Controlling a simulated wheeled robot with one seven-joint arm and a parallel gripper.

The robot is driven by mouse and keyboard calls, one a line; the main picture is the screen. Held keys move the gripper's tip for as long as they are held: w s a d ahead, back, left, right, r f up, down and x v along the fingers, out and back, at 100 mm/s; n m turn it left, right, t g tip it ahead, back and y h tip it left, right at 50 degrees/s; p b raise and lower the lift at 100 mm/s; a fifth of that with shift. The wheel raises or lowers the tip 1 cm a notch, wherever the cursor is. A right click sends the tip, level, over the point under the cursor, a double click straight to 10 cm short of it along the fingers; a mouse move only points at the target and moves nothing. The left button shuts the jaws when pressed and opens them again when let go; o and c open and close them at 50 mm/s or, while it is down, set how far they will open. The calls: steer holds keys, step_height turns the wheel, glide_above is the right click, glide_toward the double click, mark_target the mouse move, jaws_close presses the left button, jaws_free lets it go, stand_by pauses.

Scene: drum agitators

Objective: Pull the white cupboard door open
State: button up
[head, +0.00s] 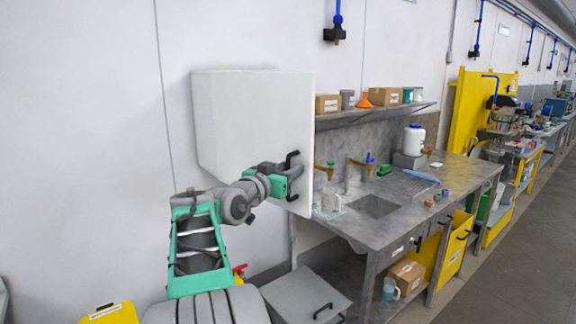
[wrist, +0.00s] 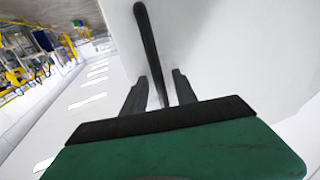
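The white cupboard (head: 222,115) hangs on the wall left of the shelf. Its white door (head: 285,115) looks flush with the body, and I see no gap at its edge. The black handle (head: 292,156) is a bar near the door's lower right, partly hidden by my gripper (head: 290,172). In the wrist view, the handle (wrist: 147,38) runs down between the two dark fingers of my gripper (wrist: 158,88). The fingers are apart, with some space visible on both sides of the bar. Whether either finger touches it is hard to tell.
A grey sink bench (head: 440,185) stands right of the cupboard, with taps, bottles and small items. A wall shelf (head: 375,115) holds boxes and an orange funnel. A grey low cabinet (head: 308,292) sits below the cupboard. The aisle at the right is clear.

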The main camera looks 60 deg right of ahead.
steer(key=shift+c, duration=0.5)
jaws_close()
stand_by(0.9)
